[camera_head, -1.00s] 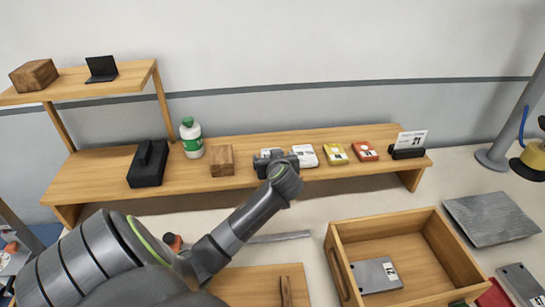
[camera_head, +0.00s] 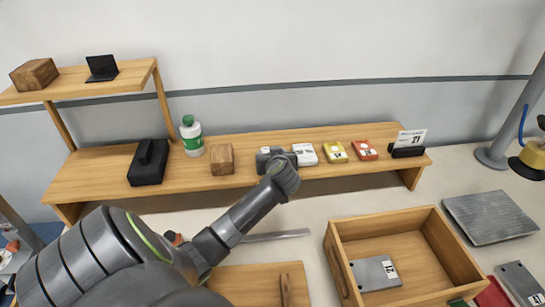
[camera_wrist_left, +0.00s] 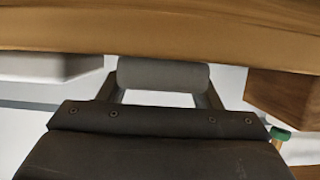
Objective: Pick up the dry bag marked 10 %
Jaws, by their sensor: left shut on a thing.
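My left gripper (camera_head: 272,158) is at the long wooden shelf, between a wooden block (camera_head: 222,159) and a white packet (camera_head: 306,154). A yellow packet (camera_head: 335,151) and a red packet (camera_head: 364,150) lie to the right of the white one. Their marks are too small to read, so I cannot tell which is 10 %. In the left wrist view a grey rounded thing (camera_wrist_left: 163,75) sits at the jaws, and the gripper is shut on it. What it is and any mark on it cannot be made out. My right gripper is not in view.
The long shelf (camera_head: 95,178) also bears a black case (camera_head: 148,167), a white-green bottle (camera_head: 191,138) and a card stand (camera_head: 408,152). A wooden tray (camera_head: 437,215) stands at front right with a grey plate (camera_head: 375,273) inside. A grey slab (camera_head: 490,218) lies right of it.

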